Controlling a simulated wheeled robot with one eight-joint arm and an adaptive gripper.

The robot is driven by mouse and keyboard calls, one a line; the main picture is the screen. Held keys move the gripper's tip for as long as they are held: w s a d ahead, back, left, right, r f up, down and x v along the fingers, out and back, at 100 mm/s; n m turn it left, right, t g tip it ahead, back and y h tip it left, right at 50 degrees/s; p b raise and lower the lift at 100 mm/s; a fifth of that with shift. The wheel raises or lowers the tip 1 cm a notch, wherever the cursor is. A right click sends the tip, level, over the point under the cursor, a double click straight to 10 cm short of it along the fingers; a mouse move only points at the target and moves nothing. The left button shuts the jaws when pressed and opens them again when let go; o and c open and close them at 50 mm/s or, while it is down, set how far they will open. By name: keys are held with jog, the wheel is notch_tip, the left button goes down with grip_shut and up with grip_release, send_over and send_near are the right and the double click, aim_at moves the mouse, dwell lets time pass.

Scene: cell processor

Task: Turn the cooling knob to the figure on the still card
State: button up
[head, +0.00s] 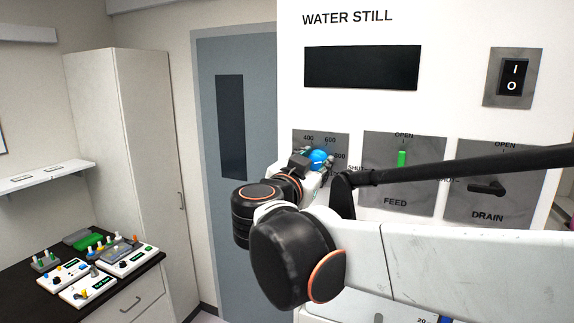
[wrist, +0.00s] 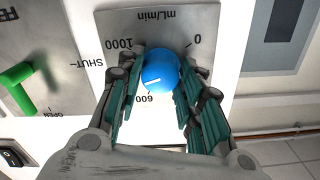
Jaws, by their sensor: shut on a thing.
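The cooling knob (head: 319,156) is round and blue, on a grey plate (head: 343,142) at the left of the white water still. In the head view 400, 600 and 800 show around it. The wrist view shows the knob (wrist: 160,72) upside down, with 0, 600, 1000 and "mL/min" on the plate. A short white line on the knob's face lies roughly level in that view; which end points is unclear. My gripper (wrist: 164,68) is shut on the knob, one finger on each side; it also shows in the head view (head: 316,165). I cannot make out a still card.
Right of the knob are the feed plate with a green handle (head: 402,158) and the drain plate with a black handle (head: 487,188). A dark display (head: 362,68) and a switch (head: 515,78) sit above. A counter (head: 130,287) with several small devices stands at left.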

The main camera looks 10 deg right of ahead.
jog(key=shift+f, duration=0.1)
dwell(0.5)
jog(key=o, duration=1.1)
jog(key=shift+c, duration=0.2)
jog(key=v, duration=1.2)
